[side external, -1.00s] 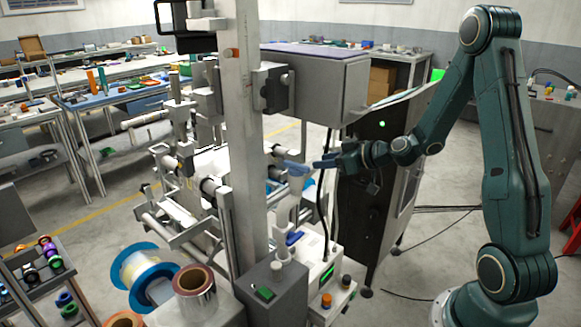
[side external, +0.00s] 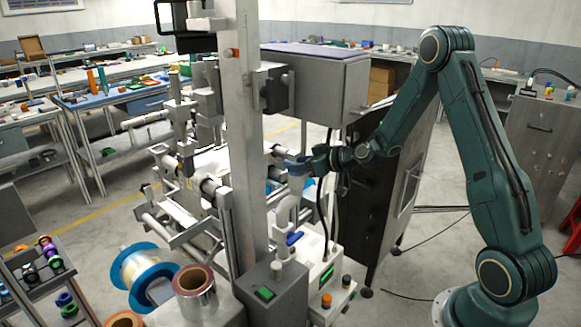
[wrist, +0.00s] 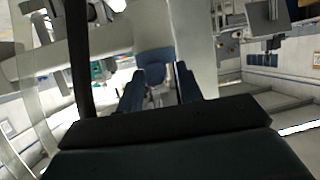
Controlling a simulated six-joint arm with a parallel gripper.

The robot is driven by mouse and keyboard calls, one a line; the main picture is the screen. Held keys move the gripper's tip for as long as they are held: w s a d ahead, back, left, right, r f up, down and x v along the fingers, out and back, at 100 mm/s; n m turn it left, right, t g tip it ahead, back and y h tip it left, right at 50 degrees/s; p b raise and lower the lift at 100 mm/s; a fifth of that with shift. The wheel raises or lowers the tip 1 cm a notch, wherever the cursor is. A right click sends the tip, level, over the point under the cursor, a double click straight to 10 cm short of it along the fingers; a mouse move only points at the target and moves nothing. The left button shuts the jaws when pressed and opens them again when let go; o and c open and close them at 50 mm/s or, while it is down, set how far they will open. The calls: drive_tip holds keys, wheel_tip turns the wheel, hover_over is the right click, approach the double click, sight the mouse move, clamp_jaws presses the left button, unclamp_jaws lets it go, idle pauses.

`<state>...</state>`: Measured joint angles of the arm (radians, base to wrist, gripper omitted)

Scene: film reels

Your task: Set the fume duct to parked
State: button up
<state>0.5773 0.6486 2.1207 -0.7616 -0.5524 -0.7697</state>
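I cannot identify the fume duct with certainty. A pale curved pipe (side external: 287,212) rises from the machine's front, just below my gripper (side external: 298,166). My gripper reaches leftward to the right side of the grey upright post. In the wrist view my two blue fingers (wrist: 158,92) stand apart with a gap between them. A dark blue piece (wrist: 153,57) shows beyond the gap, with a pale part below it; I cannot tell whether the fingers touch either. A broad pale curved band (wrist: 35,90) fills the left of the wrist view, beside a black cable.
The grey post (side external: 240,130) and a grey box (side external: 328,88) stand close to my gripper. Black cables (side external: 323,205) hang just below it. A dark cabinet (side external: 375,205) stands behind my forearm. Film reels (side external: 145,272) are at the lower left.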

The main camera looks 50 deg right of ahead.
clamp_jaws()
drive_tip(key=shift+m+h, duration=0.7)
drive_tip(key=shift+h, duration=0.1)
unclamp_jaws()
drive_tip(key=shift+s, duration=0.15)
drive_tip(key=v, duration=1.3)
drive_tip(key=shift+s, duration=0.3)
drive_tip(key=shift+a+r, duration=0.1)
